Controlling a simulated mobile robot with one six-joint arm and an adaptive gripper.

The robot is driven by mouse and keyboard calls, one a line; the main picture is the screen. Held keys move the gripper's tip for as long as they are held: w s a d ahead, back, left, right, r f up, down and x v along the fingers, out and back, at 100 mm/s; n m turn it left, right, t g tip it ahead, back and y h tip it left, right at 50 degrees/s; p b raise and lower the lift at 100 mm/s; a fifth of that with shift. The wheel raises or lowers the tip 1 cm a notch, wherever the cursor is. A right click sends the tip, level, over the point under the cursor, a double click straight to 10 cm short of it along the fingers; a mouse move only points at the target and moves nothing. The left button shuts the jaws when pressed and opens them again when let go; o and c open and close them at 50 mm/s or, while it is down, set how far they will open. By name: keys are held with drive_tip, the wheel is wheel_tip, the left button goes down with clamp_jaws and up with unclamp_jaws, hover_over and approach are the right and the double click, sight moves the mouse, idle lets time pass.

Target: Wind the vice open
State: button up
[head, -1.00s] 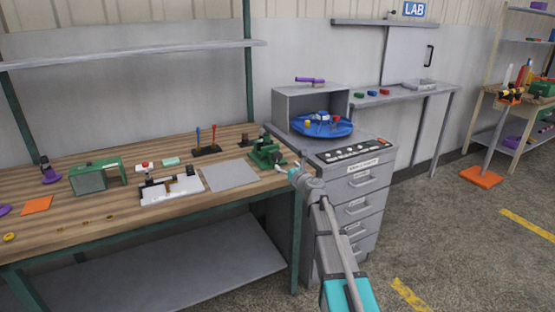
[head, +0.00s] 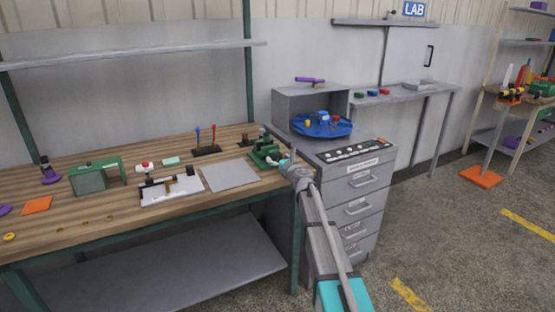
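The green vice (head: 264,155) sits at the right end of the wooden workbench (head: 110,218), near its front right corner. My gripper (head: 289,158) is at the right side of the vice, close to where its handle would be. The vice handle cannot be made out behind the gripper. The fingers are too small and partly hidden, so I cannot tell whether they are open, shut or touching the vice. How far the jaws are apart is also too small to tell.
A grey plate (head: 231,176) lies left of the vice, with a screwdriver rack (head: 207,150) behind it. A grey drawer cabinet (head: 362,190) stands close to the right of my arm, with a blue turntable (head: 322,127) on top. Open floor lies further right.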

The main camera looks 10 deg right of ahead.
drive_tip(key=c, duration=1)
drive_tip(key=shift+n, duration=0.4)
drive_tip(key=n, duration=1.2)
drive_tip(key=shift+r, duration=0.1)
drive_tip(key=n, duration=0.6)
drive_tip(key=shift+n, duration=0.3)
drive_tip(key=n, duration=0.5)
drive_tip(key=shift+n, duration=0.4)
